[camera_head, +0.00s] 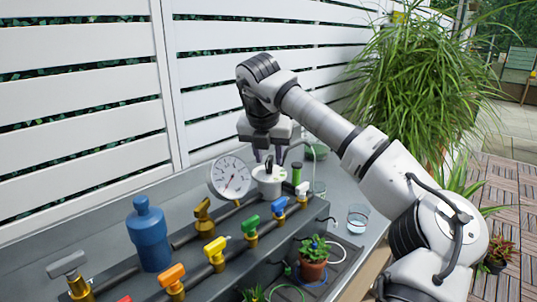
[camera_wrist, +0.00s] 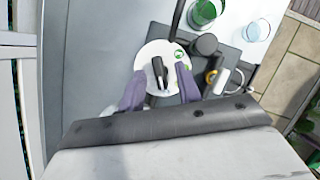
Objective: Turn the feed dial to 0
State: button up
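The feed dial (camera_head: 268,182) looks like a white round housing with a black upright knob, at the back of the bench. In the wrist view the white dial face (camera_wrist: 148,55) carries a black bar-shaped knob (camera_wrist: 160,73) and a small green mark near its right edge. The scale numbers are too small to read. My gripper (camera_head: 269,157) is above the dial, pointing down. In the wrist view its two purple-grey fingers (camera_wrist: 160,88) are apart, one on each side of the knob, with visible gaps. I cannot tell their exact height over the knob.
A round gauge (camera_head: 231,176) stands left of the dial. Coloured valves, such as a blue one (camera_head: 280,206) and a green one (camera_head: 250,226), line the pipes in front. A blue bottle (camera_head: 149,238), a glass (camera_head: 357,217) and potted plants (camera_head: 313,262) stand nearby.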

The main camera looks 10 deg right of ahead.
jog(key=v, duration=1.3)
jog(key=shift+r, duration=0.4)
jog(key=shift+s+f, duration=0.1)
jog(key=shift+s, duration=0.1)
